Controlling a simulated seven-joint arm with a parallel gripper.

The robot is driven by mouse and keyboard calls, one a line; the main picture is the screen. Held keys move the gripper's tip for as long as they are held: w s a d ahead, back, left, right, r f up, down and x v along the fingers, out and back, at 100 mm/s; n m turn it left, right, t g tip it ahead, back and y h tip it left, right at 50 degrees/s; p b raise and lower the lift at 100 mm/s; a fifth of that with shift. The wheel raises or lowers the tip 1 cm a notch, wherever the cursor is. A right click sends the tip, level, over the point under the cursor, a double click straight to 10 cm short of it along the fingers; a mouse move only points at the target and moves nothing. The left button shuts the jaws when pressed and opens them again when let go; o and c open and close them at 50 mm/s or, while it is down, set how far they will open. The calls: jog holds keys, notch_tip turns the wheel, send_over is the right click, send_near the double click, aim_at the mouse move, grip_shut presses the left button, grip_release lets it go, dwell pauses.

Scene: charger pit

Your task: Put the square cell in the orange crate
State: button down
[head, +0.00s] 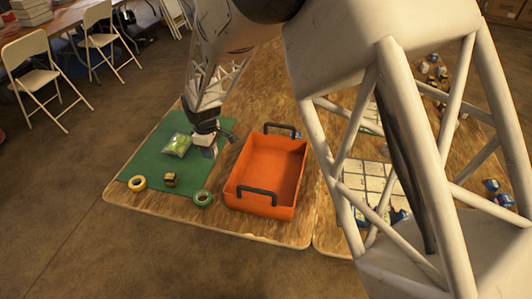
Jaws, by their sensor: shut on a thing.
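My gripper (207,139) is over the right part of the green mat, left of the orange crate. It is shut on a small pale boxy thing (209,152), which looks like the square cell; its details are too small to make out. I cannot tell whether the cell touches the mat or hangs just above it. The orange crate (259,197) stands on the wooden table with a black handle at each end. Its visible inside looks empty.
My arm hides much of the right table, where several blue items lie.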

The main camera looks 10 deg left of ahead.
jog(key=r, duration=0.2)
jog(key=d+r, duration=0.1)
jog(key=r, duration=0.1)
jog(key=shift+w+r, duration=0.15)
jog(key=shift+r, duration=0.2)
jog(key=w+d, duration=0.3)
jog(key=d, duration=1.6)
send_over(269, 179)
jog(key=shift+s+d+f, duration=0.1)
jog(key=shift+f, duration=2.45)
jog(key=shift+f, duration=3.15)
jog(key=shift+f, duration=1.9)
jog(key=shift+f, duration=0.15)
